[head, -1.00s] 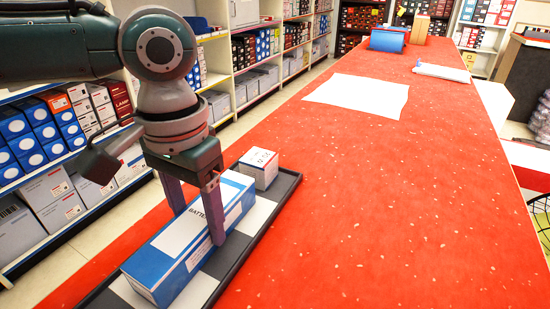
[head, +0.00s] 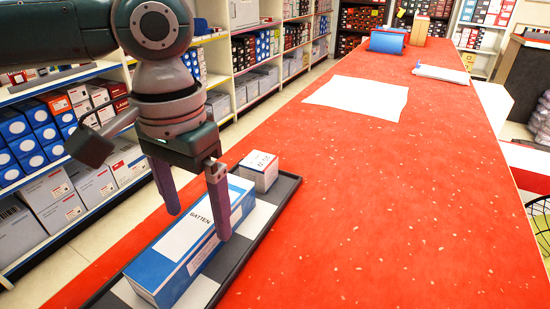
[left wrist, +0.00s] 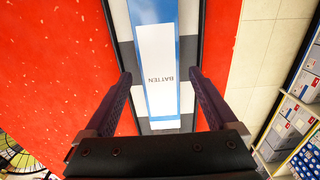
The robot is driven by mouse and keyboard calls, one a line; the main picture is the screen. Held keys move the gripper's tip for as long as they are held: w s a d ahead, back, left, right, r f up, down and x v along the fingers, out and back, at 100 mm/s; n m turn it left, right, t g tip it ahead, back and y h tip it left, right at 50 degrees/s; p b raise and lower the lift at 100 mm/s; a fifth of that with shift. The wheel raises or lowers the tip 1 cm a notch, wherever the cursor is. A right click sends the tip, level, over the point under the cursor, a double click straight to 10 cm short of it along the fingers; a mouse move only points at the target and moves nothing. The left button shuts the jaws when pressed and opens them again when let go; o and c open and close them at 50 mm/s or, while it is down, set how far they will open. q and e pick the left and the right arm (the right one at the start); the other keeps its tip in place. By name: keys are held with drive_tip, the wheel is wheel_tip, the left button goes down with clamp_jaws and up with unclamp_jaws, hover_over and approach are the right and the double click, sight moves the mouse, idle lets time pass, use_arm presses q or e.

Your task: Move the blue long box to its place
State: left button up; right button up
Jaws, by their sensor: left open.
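The blue long box (head: 193,243), blue and white with a white label on top, lies lengthwise on a black-rimmed tray (head: 255,241) with a black and white chequered floor. My left gripper (head: 199,222) is open above the box, one finger on each side of it in the head view. In the left wrist view the box (left wrist: 157,60) runs away between the open fingers (left wrist: 160,85), and neither finger visibly grips it. A small white box (head: 258,171) stands at the far end of the tray. My right gripper is not in view.
The tray sits on a red speckled counter (head: 340,190), mostly clear to the right. A white sheet (head: 358,97) lies further back. A blue box (head: 386,41) stands at the far end. Stocked shelves (head: 60,150) line the left.

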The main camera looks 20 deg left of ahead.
sight(199, 221)
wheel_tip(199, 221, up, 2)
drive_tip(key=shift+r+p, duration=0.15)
drive_tip(key=shift+p, duration=0.75)
use_arm(q)
wheel_tip(199, 221, up, 10)
drive_tip(key=shift+d+f, duration=0.1)
